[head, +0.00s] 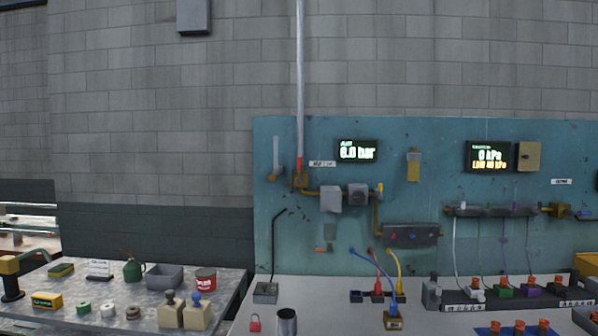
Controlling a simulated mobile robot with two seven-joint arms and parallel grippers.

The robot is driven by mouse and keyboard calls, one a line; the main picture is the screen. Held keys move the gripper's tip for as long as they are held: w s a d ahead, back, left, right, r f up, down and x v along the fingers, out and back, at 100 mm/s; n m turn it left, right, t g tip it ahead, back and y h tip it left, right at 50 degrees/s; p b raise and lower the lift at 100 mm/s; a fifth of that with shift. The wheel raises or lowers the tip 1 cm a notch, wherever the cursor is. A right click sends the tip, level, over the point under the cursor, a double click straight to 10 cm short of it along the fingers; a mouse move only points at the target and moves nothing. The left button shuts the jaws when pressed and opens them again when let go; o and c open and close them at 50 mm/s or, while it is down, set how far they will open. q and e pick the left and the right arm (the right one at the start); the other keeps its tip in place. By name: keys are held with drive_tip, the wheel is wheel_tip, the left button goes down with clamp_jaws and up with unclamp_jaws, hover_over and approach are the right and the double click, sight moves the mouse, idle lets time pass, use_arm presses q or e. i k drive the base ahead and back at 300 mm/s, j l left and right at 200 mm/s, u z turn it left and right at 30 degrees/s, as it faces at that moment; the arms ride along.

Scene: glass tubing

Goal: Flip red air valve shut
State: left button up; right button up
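A red part (299,176), which looks like the red air valve's handle, is on the left of the teal wall panel (420,150). It sits at the lower end of the tall grey vertical pipe (300,70) and appears upright, in line with it. It is too small to make out its exact lever angle. Brass pipework (312,191) runs right from it to two grey boxes (331,199). A lit gauge (357,151) reads 0.0 bar. Neither of my grippers is in view.
A grey bench (330,322) runs below the panel, with a red padlock (255,322), a metal cup (287,321) and coloured cables (380,270). A left table (235,290) holds tins, tape rolls and blocks. A second display (488,156) reads 0 kPa. The space before the valve looks clear.

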sight(300, 181)
drive_tip(key=i+j+z, duration=0.95)
drive_tip(key=j, duration=0.15)
drive_tip(key=k, duration=0.05)
